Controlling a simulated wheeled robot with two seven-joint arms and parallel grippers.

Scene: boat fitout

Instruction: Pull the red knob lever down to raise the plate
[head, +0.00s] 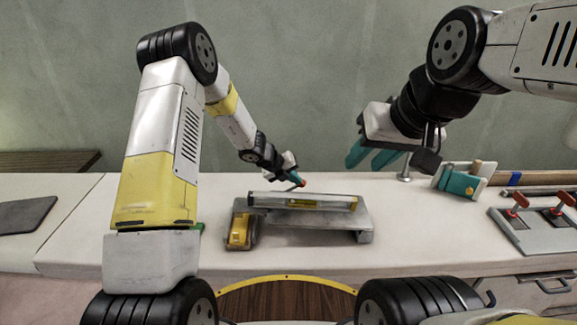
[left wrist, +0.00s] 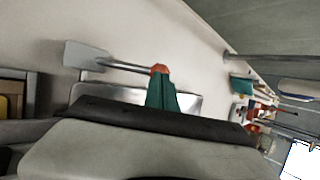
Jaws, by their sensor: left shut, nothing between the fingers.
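The red knob (head: 302,183) sits on a lever behind the grey metal bench fixture (head: 347,219). In the left wrist view, the knob (left wrist: 160,69) tops a metal rod running left to a pale grey flat piece (left wrist: 85,55). My left gripper (head: 295,178) is shut, its teal fingertips right at the knob; nothing is between them, and whether they touch it is unclear. A long plate-like bar (head: 262,199) with a yellow strip lies along the fixture's top; I cannot tell whether it is the task's plate. My right gripper (head: 371,156) hangs open and empty above the bench.
A yellow tool (head: 240,231) stands left of the fixture. At right are a teal item in a holder (head: 460,183) and a grey panel with two red-topped levers (head: 540,239). A dark flat sheet (head: 24,215) lies at far left. The bench between is clear.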

